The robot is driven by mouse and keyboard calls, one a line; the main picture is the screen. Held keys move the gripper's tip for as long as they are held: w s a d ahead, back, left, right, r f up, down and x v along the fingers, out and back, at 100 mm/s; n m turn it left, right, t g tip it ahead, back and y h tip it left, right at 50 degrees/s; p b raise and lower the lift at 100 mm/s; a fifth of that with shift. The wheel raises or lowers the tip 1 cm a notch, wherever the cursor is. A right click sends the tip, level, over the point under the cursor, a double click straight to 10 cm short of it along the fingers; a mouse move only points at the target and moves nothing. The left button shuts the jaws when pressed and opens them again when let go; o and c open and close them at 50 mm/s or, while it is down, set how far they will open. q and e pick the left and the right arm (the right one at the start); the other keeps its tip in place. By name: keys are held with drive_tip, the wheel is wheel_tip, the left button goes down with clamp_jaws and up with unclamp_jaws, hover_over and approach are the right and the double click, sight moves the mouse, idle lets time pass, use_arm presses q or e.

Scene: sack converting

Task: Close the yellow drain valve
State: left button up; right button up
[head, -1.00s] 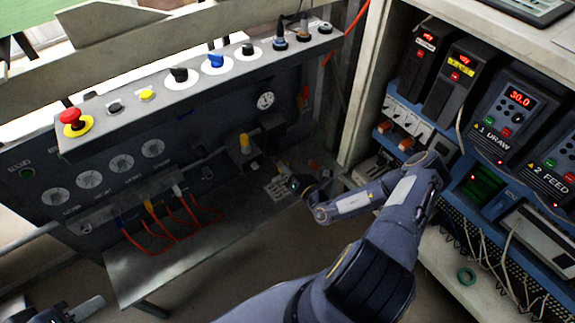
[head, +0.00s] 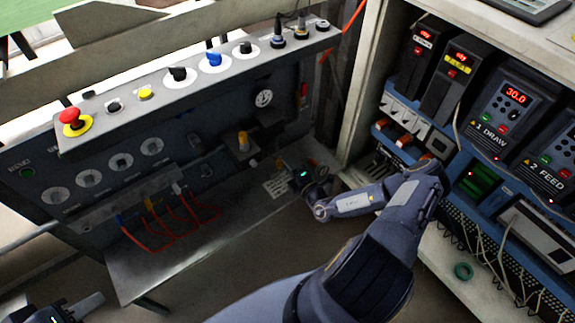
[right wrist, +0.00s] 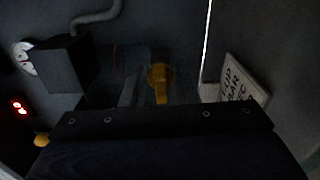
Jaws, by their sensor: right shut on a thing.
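The yellow drain valve handle (right wrist: 160,78) shows in the middle of the right wrist view, at the fingertips of my right gripper (right wrist: 157,92). The picture is dark there, but the gripper is shut on the handle. In the head view my right gripper (head: 296,172) is low at the right end of the dark panel, above the grey shelf, and it hides much of the valve. My left gripper (head: 88,306) is at the bottom left corner, partly cut off and away from the panel. Its jaws do not show clearly.
A sloped console (head: 200,75) with knobs and a red stop button (head: 70,118) overhangs the panel. Orange cables (head: 180,218) hang over the grey shelf (head: 150,275). A cabinet with drive units (head: 500,110) stands close on the right. A printed sign (right wrist: 240,85) is beside the valve.

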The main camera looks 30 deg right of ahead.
drive_tip(key=shift+f+m, duration=0.1)
drive_tip(key=shift+m, duration=0.4)
drive_tip(key=o, duration=0.6)
drive_tip(key=s, duration=0.2)
drive_tip(key=s+p, duration=0.1)
drive_tip(key=s, duration=0.5)
drive_tip(key=shift+d+p, duration=0.3)
